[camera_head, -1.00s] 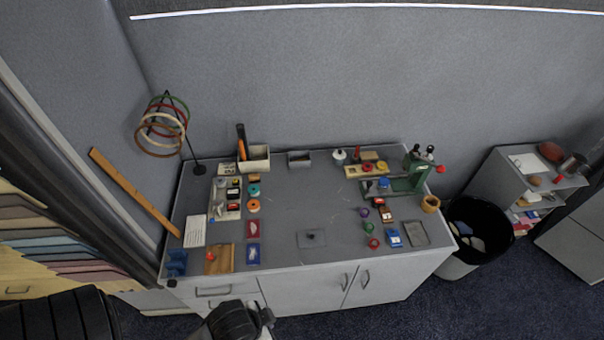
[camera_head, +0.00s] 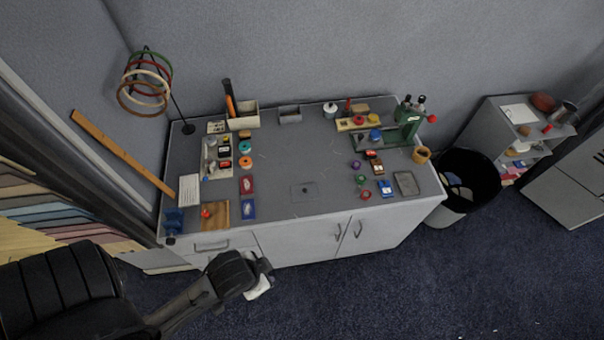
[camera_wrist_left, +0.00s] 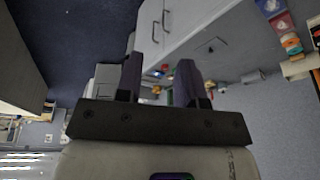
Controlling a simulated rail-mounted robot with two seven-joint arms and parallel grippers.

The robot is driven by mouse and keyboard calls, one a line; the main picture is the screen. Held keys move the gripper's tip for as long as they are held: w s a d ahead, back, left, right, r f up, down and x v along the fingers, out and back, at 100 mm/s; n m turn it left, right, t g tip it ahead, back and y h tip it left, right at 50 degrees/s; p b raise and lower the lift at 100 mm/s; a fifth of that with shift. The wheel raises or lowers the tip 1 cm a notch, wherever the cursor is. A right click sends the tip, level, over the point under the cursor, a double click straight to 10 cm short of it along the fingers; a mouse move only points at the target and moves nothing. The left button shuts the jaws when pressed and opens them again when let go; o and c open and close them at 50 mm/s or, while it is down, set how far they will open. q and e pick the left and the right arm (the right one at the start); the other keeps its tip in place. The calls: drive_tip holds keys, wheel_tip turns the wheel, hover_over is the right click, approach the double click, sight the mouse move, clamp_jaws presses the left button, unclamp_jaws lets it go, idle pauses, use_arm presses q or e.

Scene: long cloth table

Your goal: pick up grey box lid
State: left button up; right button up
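A thin flat grey square with a small dark knob, which looks like the grey box lid (camera_head: 304,191), lies near the front middle of the grey table top. It also shows in the left wrist view (camera_wrist_left: 205,50). An open grey box (camera_head: 290,114) stands at the back of the table. My left gripper (camera_head: 262,280) is in front of the cabinet, below the table top and well apart from the lid. In the left wrist view its two fingers (camera_wrist_left: 160,68) are spread with nothing between them. My right gripper is in neither view.
Tape rolls (camera_head: 246,154), stamps and small boxes line the left side. A green press (camera_head: 402,128) and a dark grey slab (camera_head: 407,183) are at the right. A ring stand (camera_head: 186,127) rises back left. The table around the lid is mostly clear. A black bin (camera_head: 468,180) stands right.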

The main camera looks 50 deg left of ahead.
use_arm(q)
drive_tip(key=shift+o, duration=1)
